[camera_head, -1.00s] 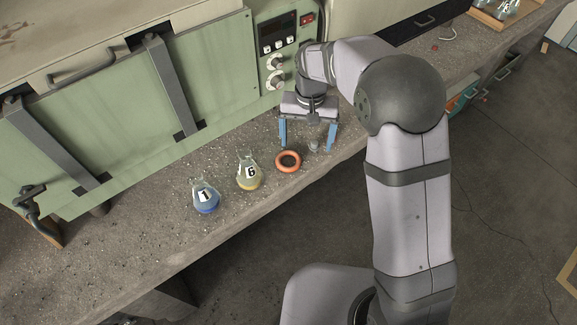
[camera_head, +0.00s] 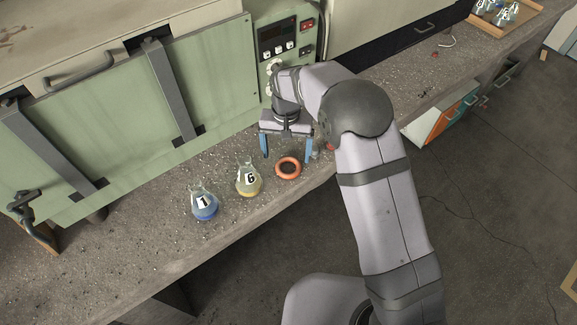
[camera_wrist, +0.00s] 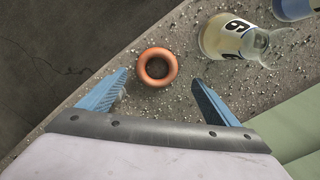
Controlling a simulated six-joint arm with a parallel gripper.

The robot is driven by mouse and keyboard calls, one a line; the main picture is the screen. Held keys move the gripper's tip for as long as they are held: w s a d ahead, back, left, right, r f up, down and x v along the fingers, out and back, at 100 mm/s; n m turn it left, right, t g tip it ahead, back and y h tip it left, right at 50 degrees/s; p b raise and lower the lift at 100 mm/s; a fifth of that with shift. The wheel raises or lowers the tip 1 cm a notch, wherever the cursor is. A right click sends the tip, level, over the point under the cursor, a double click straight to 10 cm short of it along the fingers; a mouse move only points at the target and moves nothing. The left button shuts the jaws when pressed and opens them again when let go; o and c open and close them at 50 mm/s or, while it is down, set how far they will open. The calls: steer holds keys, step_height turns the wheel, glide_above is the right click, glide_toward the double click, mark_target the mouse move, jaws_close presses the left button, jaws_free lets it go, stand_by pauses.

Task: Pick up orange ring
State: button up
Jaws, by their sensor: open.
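The orange ring (camera_head: 288,168) lies flat on the concrete bench, to the right of the flask marked 6. My gripper (camera_head: 287,150) is open, with its blue fingers above the bench just behind the ring. In the wrist view the ring (camera_wrist: 157,67) lies ahead of my gripper (camera_wrist: 160,85), between the lines of the two fingers and nearer the left one. Nothing is between the fingers. The ring is fully visible in both views.
A flask with yellow liquid marked 6 (camera_head: 248,179) stands close left of the ring; a blue one marked 1 (camera_head: 204,204) is farther left. A small clear item (camera_head: 316,153) is beside the right finger. The green cabinet (camera_head: 130,110) rises behind; the bench's front edge is near.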

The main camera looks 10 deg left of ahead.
mark_target(289, 168)
steer(key=shift+d+f+p, duration=0.2)
steer(key=shift+f+p, duration=0.1)
steer(key=shift+f, duration=0.9)
steer(key=shift+d+f+p, duration=0.15)
steer(key=shift+f+p, duration=0.1)
steer(key=shift+f, duration=0.9)
steer(key=c, duration=1.3)
